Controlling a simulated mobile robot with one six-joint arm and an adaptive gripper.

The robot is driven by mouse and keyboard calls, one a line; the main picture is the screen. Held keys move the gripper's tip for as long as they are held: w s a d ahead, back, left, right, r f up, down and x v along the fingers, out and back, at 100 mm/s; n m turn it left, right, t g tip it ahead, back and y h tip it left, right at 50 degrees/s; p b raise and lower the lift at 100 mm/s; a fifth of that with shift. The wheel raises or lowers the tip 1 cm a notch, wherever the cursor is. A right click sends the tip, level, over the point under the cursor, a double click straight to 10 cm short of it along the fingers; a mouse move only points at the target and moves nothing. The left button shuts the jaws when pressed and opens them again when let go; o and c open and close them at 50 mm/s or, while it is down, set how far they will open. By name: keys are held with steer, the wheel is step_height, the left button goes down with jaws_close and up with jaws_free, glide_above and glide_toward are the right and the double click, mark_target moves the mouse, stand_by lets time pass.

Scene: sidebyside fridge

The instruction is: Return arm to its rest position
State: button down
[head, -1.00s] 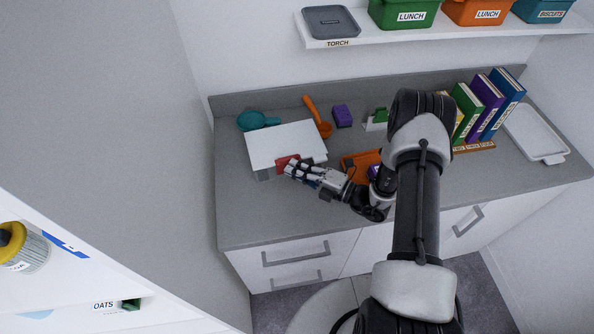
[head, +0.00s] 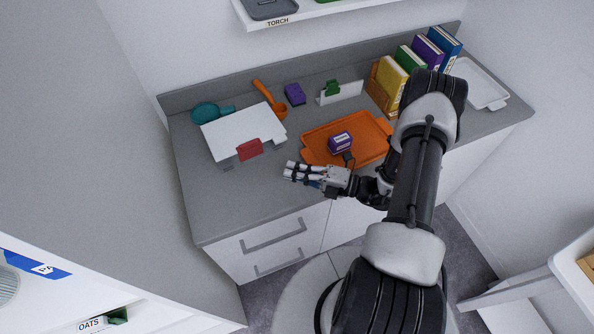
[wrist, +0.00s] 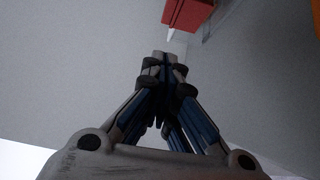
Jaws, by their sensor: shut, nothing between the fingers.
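My gripper (head: 292,172) is over the front part of the grey counter in the head view, pointing left, with its fingers together and nothing held. It also shows in the wrist view (wrist: 165,62), its fingertips meeting. My arm reaches in from the lower right and bends back to the left. The gripper is just right of and in front of a white board (head: 240,128) with a red clip (head: 249,149) at its front edge. The red clip also appears at the top of the wrist view (wrist: 188,12), apart from the fingertips.
An orange tray (head: 372,133) holding a purple box (head: 340,141) lies behind the gripper. Upright books (head: 428,50) and a white tray (head: 478,86) stand at the right.

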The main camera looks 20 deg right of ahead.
steer(key=shift+s+d, duration=0.2)
steer(key=shift+d, duration=0.15)
steer(key=s+a+r+n+g+h+b, duration=0.2)
steer(key=s+a+r+n+g, duration=0.35)
steer(key=n, duration=0.65)
steer(key=s+a+r+n+g+h+b, duration=0.1)
steer(key=s+a+r+n+g+b, duration=0.2)
steer(key=r+n+g, duration=0.55)
steer(key=s+d+r+n+t+h+b, duration=0.2)
steer(key=s+n+h, duration=0.3)
steer(key=n, duration=0.6)
steer(key=s+d+r+n+t+h+b, duration=0.1)
steer(key=s+r+n+t+h, duration=0.4)
steer(key=n, duration=0.7)
steer(key=shift+s+d+r+h+b, duration=0.15)
steer(key=shift+d+h+b, duration=0.25)
steer(key=shift+d+h, duration=0.15)
